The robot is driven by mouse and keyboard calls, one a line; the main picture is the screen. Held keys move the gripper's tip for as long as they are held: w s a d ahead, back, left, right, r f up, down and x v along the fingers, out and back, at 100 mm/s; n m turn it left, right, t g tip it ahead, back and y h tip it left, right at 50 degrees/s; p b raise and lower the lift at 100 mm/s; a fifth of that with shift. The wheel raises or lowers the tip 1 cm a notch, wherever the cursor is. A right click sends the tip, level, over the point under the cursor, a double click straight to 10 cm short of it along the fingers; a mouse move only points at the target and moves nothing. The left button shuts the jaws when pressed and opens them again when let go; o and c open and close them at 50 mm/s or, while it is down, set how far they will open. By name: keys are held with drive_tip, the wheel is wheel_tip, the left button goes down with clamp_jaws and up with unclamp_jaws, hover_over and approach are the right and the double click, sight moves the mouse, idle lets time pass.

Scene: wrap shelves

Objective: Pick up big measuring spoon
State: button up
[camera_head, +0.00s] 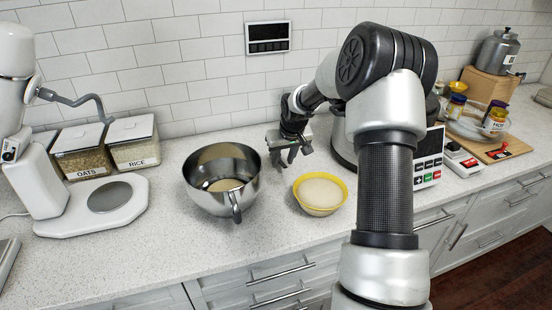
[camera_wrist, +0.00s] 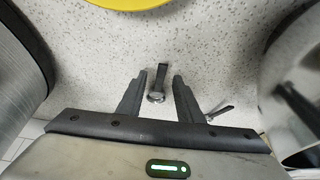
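A dark-handled spoon with a small round metal end (camera_wrist: 156,96) lies on the counter between my fingers in the wrist view. A second, smaller spoon-like piece (camera_wrist: 220,111) lies just right of the right finger, partly hidden by my gripper. I cannot tell for sure which is the big measuring spoon. My gripper (camera_wrist: 160,75) is open, with its fingers on either side of the first spoon and no visible contact. In the head view my gripper (camera_head: 287,157) points down at the counter behind the yellow bowl; the spoons cannot be made out there.
A steel mixing bowl (camera_head: 196,192) stands left of my gripper. A yellow bowl (camera_head: 318,211) with pale contents is in front, to the right. A steel appliance (camera_head: 342,150) stands to the right, partly behind my arm.

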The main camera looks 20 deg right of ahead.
sight(283, 164)
drive_tip(key=shift+w+f, duration=0.2)
drive_tip(key=shift+f, duration=0.15)
drive_tip(key=shift+c, duration=0.2)
clamp_jaws()
drive_tip(key=shift+r, duration=0.1)
wheel_tip(283, 164, up, 10)
